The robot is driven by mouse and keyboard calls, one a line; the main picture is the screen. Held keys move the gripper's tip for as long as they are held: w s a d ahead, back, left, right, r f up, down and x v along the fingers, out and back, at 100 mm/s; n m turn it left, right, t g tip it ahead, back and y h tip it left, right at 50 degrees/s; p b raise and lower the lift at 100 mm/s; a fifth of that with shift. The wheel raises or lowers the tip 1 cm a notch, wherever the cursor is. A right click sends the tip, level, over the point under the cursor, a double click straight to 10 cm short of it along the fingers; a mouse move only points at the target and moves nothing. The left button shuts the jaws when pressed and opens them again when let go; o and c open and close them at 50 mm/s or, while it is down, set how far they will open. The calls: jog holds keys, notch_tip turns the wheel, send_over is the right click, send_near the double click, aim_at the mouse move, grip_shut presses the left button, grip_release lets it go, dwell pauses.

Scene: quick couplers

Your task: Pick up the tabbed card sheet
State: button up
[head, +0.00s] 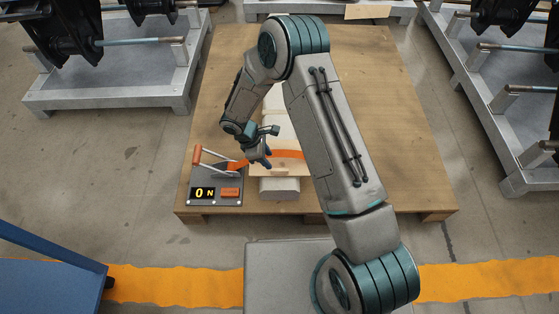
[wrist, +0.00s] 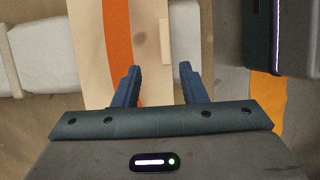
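The tabbed card sheet (head: 296,168) is cream with an orange stripe and lies across a long pale block (head: 279,189) on the wooden platform. In the wrist view the sheet (wrist: 90,50) shows its orange stripe (wrist: 118,40) and a small raised-looking pale tab (wrist: 166,43) to the right of it. My gripper (head: 266,160) is over the left part of the sheet, partly hiding it. In the wrist view my gripper (wrist: 158,82) is open, with two blue fingers apart and nothing between them. The tab is just ahead of the fingertips. I cannot tell the height gap.
The wooden platform (head: 370,110) is clear on the right. Metal racks with dark parts stand at both sides. Orange tape (head: 180,287) marks the floor in front.

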aim_at(275, 170)
jog(key=shift+s+b+x, duration=0.2)
jog(key=shift+b+x, duration=0.6)
jog(key=shift+x, duration=0.9)
jog(key=shift+s+b+x, duration=0.2)
jog(key=shift+b+x, duration=0.55)
jog(key=shift+x, duration=1)
jog(key=shift+a, duration=0.1)
grip_shut()
